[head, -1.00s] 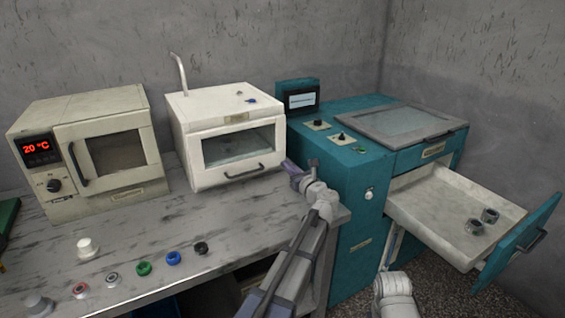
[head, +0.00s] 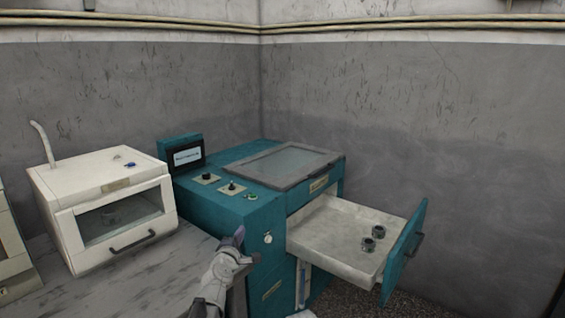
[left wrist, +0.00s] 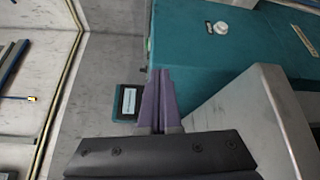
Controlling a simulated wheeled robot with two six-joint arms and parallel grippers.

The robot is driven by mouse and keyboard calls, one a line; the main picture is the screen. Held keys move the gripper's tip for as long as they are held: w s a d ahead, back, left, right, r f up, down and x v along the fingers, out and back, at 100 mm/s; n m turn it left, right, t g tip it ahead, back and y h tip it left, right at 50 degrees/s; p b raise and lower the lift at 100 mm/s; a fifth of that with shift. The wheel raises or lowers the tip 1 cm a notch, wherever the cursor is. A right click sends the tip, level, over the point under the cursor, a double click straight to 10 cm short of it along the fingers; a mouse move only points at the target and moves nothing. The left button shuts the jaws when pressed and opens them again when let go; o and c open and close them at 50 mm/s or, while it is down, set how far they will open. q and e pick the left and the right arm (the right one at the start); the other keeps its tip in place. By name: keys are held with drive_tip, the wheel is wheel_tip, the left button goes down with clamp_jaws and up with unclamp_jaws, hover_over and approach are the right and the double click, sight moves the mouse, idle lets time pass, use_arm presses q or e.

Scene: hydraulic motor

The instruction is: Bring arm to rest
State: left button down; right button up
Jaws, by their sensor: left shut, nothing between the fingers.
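My left gripper (head: 238,238) is shut and empty. It stands at the left front edge of the teal machine (head: 262,270), beside the white oven. Whether it touches the machine I cannot tell. In the left wrist view the purple fingers (left wrist: 160,95) are together, with the teal machine (left wrist: 200,50) beyond them. My right gripper is not in view.
The machine's drawer (head: 325,240) is pulled out, with two small dark metal rings (head: 372,238) in it. The white oven (head: 105,205) stands on the grey worktop (head: 150,285) at left, its door closed. The machine has a small screen (head: 187,156).

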use_arm(q)
drive_tip(key=s+d+f+m+g+h, duration=0.1)
drive_tip(key=s+d+f+m+g, duration=0.1)
drive_tip(key=s+f+m+g, duration=0.4)
drive_tip(key=s+d+f+m+g+h, duration=0.1)
drive_tip(key=s+d+f+m+g, duration=0.15)
drive_tip(key=s+f+m, duration=0.5)
drive_tip(key=s+a+f+m+g+y, duration=0.2)
drive_tip(key=s+a+f+m+g, duration=0.15)
drive_tip(key=s, duration=0.45)
drive_tip(key=s+a+f+m+g+y, duration=0.2)
drive_tip(key=s+a+f+g, duration=0.15)
drive_tip(key=s, duration=0.55)
drive_tip(key=s+d+m+g+y, duration=0.15)
drive_tip(key=s+d+m, duration=0.35)
drive_tip(key=d, duration=0.6)
wheel_tip(320, 180, up, 17)
drive_tip(key=n+p, duration=0.1)
drive_tip(key=p, duration=1.6)
drive_tip(key=shift+s+a+r, duration=0.2)
drive_tip(key=shift+a, duration=0.2)
